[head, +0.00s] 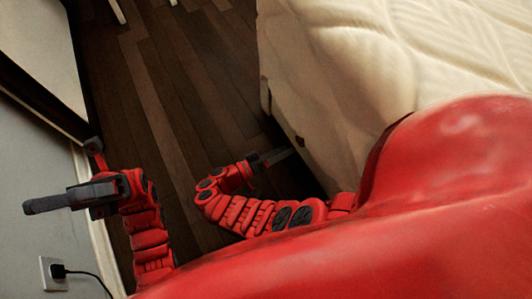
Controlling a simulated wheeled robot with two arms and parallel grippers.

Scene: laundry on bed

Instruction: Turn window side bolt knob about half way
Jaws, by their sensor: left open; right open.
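No window or side bolt knob can be made out for certain in the head view. A small grey and red fitting (94,146) shows at the end of a dark rail, but I cannot tell what it is. My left gripper (40,204) is at the far left, its dark fingers pointing left in front of the grey wall. It is open, and I see nothing held in it. My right gripper (276,157) is over the floor beside the bed, its fingers pointing right toward the bed's side. It is open and appears empty.
A bed with a cream quilted cover (400,50) fills the upper right. The grey wall (25,165) has a white socket (46,273) with a black plug and cable. A dark rail (40,105) runs along the left.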

